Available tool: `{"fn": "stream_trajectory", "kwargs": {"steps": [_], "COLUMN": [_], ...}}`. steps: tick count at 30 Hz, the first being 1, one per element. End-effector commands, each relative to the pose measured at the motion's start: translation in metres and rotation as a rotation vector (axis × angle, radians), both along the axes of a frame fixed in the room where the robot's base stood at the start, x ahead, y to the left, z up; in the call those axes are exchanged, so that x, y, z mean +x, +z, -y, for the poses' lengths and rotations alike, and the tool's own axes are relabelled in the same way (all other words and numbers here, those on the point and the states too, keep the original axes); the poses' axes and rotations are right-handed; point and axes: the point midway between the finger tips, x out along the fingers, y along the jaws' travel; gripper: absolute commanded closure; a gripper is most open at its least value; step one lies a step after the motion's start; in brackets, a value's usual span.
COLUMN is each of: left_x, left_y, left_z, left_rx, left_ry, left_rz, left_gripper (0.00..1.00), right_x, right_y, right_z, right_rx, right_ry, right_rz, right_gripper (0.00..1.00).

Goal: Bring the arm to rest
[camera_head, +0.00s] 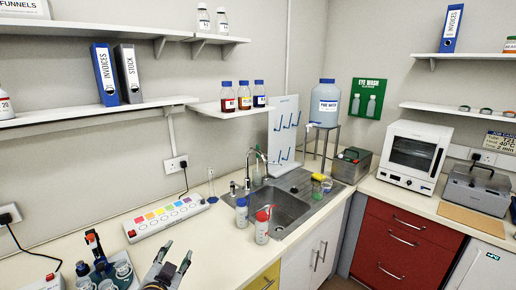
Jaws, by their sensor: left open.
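My left gripper (171,268) shows at the bottom of the head view, in front of the bench's front edge. Its fingers are spread and nothing is between them. It is apart from the bench items around it. My right gripper is not in the picture.
The bench (190,230) holds a pipette stand (97,250) with glass vessels at the left and a white strip with coloured squares (168,217). Two wash bottles (262,226) stand by the sink (283,208). The worktop between strip and bottles is mostly clear.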

Motion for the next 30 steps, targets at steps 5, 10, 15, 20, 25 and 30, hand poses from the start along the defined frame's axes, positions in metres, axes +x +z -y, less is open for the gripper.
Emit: {"fn": "stream_trajectory", "kwargs": {"steps": [5, 10, 15, 20, 25, 30], "left_x": [-0.032, -0.07, -0.115, -0.149, -0.176, -0.197], "left_y": [-0.049, -0.091, -0.127, -0.148, -0.161, -0.168], "left_z": [-0.006, -0.007, -0.002, 0.004, 0.009, 0.015], "left_rx": [-0.085, -0.154, -0.22, -0.262, -0.292, -0.316], "left_ry": [0.076, 0.132, 0.174, 0.193, 0.204, 0.209], "left_rz": [-0.202, -0.399, -0.599, -0.74, -0.843, -0.923], "left_gripper": [0.52, 0.52, 0.52, 0.52, 0.52, 0.52], "right_x": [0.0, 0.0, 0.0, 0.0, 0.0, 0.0], "right_y": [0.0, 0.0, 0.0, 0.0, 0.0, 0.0], "right_z": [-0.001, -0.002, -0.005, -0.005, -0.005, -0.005], "right_rx": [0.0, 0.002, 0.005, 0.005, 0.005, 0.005], "right_ry": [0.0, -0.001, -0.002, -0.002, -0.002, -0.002], "right_rz": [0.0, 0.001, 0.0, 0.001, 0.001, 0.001], "right_gripper": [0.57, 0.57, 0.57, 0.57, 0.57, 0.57]}}
